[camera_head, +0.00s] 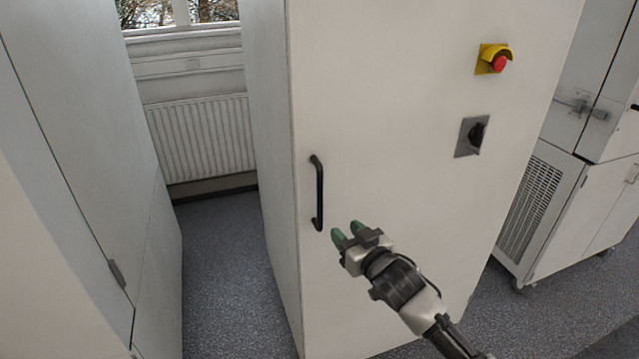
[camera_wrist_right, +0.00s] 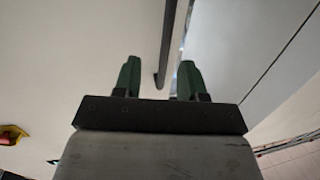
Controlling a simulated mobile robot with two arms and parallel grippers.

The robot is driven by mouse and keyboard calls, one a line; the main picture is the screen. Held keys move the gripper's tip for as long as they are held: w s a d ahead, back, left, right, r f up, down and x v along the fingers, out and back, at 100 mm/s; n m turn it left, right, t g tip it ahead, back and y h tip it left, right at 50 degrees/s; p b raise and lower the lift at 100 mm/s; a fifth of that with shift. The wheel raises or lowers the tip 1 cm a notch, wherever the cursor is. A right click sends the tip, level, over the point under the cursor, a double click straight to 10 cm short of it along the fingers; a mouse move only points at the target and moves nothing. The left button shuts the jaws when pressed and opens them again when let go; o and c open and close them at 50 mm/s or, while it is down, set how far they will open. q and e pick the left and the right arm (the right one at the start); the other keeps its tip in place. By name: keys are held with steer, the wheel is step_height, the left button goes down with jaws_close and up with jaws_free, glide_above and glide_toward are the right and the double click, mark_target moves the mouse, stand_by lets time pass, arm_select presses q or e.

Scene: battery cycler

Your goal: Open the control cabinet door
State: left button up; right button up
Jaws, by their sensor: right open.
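The control cabinet door (camera_head: 400,130) is a tall, pale panel that looks shut. Its black vertical bar handle (camera_head: 319,193) is near the left edge. My right gripper (camera_head: 347,233) is open, with green fingertips, just right of and below the handle's lower end in the head view. In the right wrist view the handle (camera_wrist_right: 168,50) runs down between the two open fingers (camera_wrist_right: 157,80), apart from them as far as I can tell. Nothing is held. My left gripper is not in view.
The door carries a red emergency stop button (camera_head: 499,63) on a yellow mount and a black rotary switch (camera_head: 476,136). Another cabinet (camera_head: 85,130) stands left across a floor gap (camera_head: 225,255), with a radiator (camera_head: 203,138) behind. A vented unit (camera_head: 545,200) stands right.

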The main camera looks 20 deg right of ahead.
mark_target(322, 198)
steer(key=shift+t, duration=0.3)
steer(key=w+a+r+p, duration=0.1)
steer(key=w, duration=0.2)
steer(key=w+a+r+p, duration=0.1)
steer(key=w, duration=0.1)
steer(key=w+a+r, duration=0.1)
steer(key=w, duration=0.2)
steer(key=shift+w+r+p, duration=0.3)
steer(key=shift+r+p, duration=0.1)
steer(key=shift+w+a, duration=0.1)
steer(key=shift+w, duration=0.45)
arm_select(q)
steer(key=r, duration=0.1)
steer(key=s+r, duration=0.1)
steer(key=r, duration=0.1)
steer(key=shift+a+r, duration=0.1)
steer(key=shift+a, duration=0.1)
arm_select(e)
steer(key=shift+f, duration=0.1)
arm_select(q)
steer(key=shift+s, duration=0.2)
arm_select(e)
jaws_close()
